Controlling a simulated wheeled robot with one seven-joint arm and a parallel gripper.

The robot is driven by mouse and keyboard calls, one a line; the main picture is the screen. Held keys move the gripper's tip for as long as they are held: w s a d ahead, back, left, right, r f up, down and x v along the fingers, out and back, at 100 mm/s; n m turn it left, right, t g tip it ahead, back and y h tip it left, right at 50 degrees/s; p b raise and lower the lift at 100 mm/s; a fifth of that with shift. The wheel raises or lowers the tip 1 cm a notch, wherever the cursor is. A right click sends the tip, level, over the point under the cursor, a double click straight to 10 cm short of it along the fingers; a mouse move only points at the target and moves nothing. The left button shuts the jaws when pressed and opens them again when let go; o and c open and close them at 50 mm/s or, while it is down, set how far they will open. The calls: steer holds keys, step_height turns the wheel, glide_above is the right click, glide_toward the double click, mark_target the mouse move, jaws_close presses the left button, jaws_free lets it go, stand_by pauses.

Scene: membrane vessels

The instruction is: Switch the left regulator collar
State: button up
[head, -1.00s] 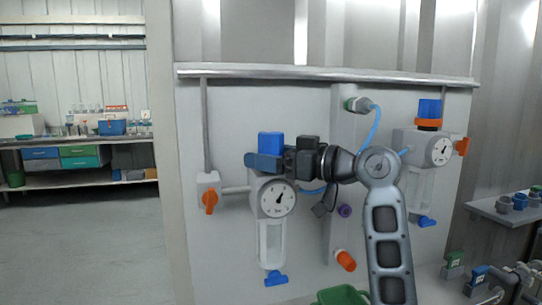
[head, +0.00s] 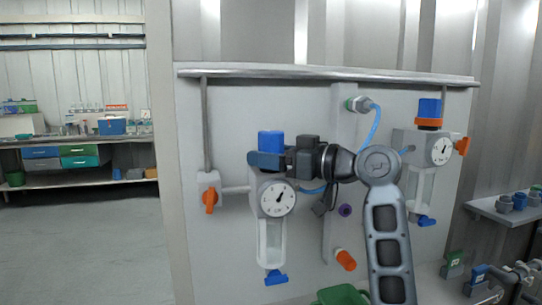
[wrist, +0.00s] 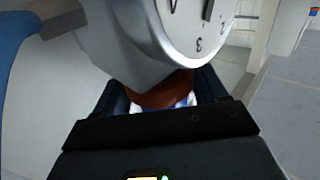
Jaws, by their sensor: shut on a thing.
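The left regulator (head: 258,199) hangs on the grey panel, with a round white gauge (head: 278,198), a clear bowl and a blue drain valve (head: 275,277) below. Its blue knob (head: 270,143) stands above my gripper. My gripper (head: 266,161) reaches in from the right at collar height and hides the collar in the head view. In the wrist view the orange-brown collar (wrist: 163,91) sits between my two dark fingers, directly beside the gauge housing (wrist: 190,40). My gripper is shut on it.
An orange-handled valve (head: 210,200) is left of the regulator. A second regulator with a blue knob (head: 429,108) and orange collar (head: 429,123) is at the right. A green bin (head: 342,295) stands below. The floor at the left is clear.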

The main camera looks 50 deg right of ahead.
steer(key=shift+r+p, duration=0.3)
steer(key=shift+r, duration=0.5)
steer(key=o, duration=1.4)
steer(key=shift+f, duration=0.1)
steer(key=s, duration=0.2)
steer(key=s+d, duration=0.1)
steer(key=s, duration=0.2)
steer(key=s+b, duration=0.1)
steer(key=s, duration=0.1)
steer(key=shift+s+d, duration=0.3)
steer(key=shift+s, duration=0.05)
